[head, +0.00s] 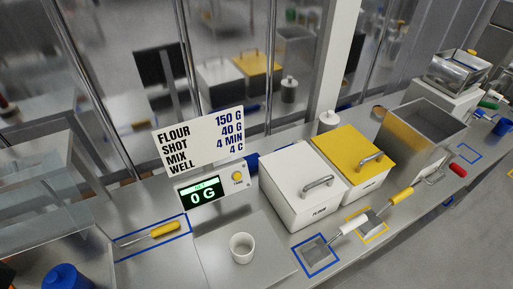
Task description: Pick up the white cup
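The white cup (242,248) stands upright on the flat plate of the scale at the lower middle of the head view. Its open top faces up and nothing touches it from above. The scale's display (201,193) behind it reads 0 G. Neither of my grippers shows in the head view.
A white lidded flour box (299,191) and a yellow-lidded box (354,153) stand right of the cup. A white-handled scoop (342,232) lies in a blue outline. A yellow-handled tool (165,230) lies at left. A sign (199,136) stands behind. The plate around the cup is clear.

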